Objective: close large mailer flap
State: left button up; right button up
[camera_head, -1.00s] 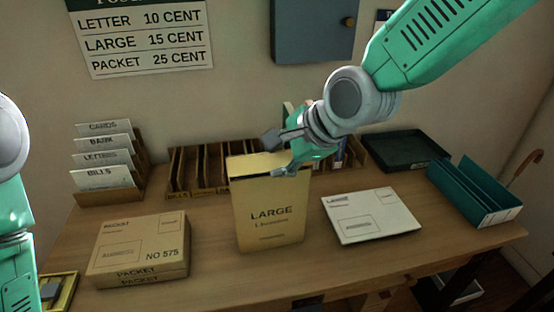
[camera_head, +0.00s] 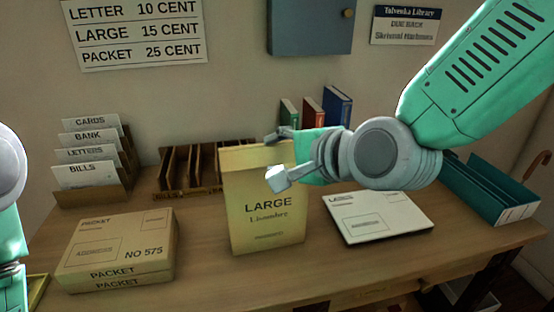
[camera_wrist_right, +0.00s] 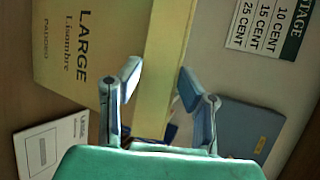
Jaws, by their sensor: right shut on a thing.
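The tan large mailer (camera_head: 262,222), printed LARGE, stands upright on the desk; it also shows in the wrist view (camera_wrist_right: 70,55). A paler band, the flap area (camera_head: 245,159), runs along its top; I cannot tell whether the flap lies fully flat. My right gripper (camera_head: 281,158) is at the mailer's upper right, one finger behind the top edge and one in front. In the wrist view the right gripper (camera_wrist_right: 160,88) has its fingers on either side of the mailer's pale strip, shut on the mailer. My left gripper is outside the view; only its arm shows.
A NO 575 packet (camera_head: 115,245) lies left of the mailer, and a white large envelope (camera_head: 375,215) lies right. Behind stand a card sorter (camera_head: 95,165), a slotted wooden rack (camera_head: 180,170) and books (camera_head: 312,115). A teal tray (camera_head: 490,190) is at the right.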

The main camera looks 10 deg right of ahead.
jog(key=shift+s+f, duration=0.1)
jog(key=shift+f, duration=0.05)
jog(key=o, duration=1.1)
jog(key=shift+c, duration=0.2)
notch_tip(320, 180, up, 10)
